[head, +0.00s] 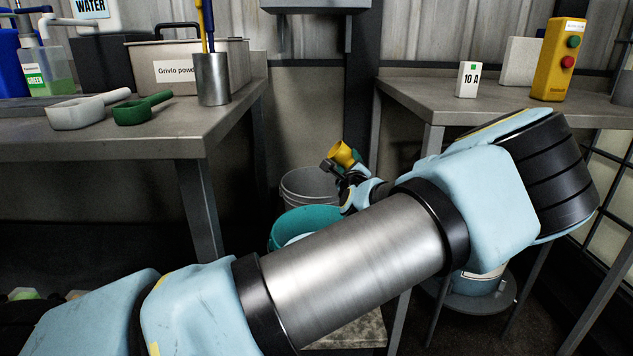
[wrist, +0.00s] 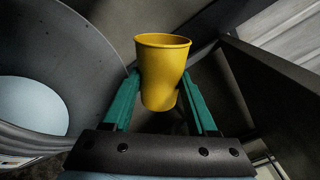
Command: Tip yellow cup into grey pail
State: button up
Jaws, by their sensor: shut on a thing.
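The yellow cup (head: 342,153) is held in my gripper (head: 350,163), above and to the right of the grey pail (head: 308,184) in the head view. The cup looks tilted there. In the wrist view the yellow cup (wrist: 162,80) sits between the two green fingers of my gripper (wrist: 160,88), which are shut on its sides. Its contents cannot be seen. A grey container, apparently the pail (wrist: 80,50), fills the left of the wrist view, apart from the cup, with a pale round surface inside. In the head view the pail stands low between the tables, its front partly hidden.
A teal bucket (head: 290,226) stands in front of the pail, partly behind my arm. The left table (head: 190,140) holds scoops, a metal cup and a box. The right table (head: 410,95) holds a "10 A" block (head: 467,80) and a yellow button box (head: 558,60).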

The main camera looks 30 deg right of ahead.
aim_at(334, 159)
jog(key=shift+r+n, duration=0.15)
jog(key=shift+n, duration=0.25)
jog(key=shift+f+n+b, duration=0.35)
jog(key=shift+n+b, duration=0.55)
jog(key=shift+b, duration=0.15)
jog(key=shift+f+n, duration=0.3)
jog(key=shift+n, duration=0.5)
dwell(0.5)
jog(key=shift+w+a+r+n, duration=0.2)
jog(key=shift+a+n, duration=0.25)
jog(key=shift+w+a+r+n, duration=0.2)
jog(key=shift+a+n, duration=0.2)
jog(key=shift+n, duration=0.05)
jog(key=shift+w+a+f+n+b, duration=0.15)
jog(key=shift+f+n+b, duration=0.25)
jog(key=shift+n, duration=0.5)
dwell(0.4)
jog(key=shift+w+a+r+n, duration=0.1)
jog(key=shift+a+r+n, duration=0.1)
jog(key=shift+n, duration=0.35)
jog(key=shift+a+r+n, duration=0.1)
jog(key=shift+r+n, duration=0.1)
jog(key=shift+n, duration=0.35)
dwell(0.4)
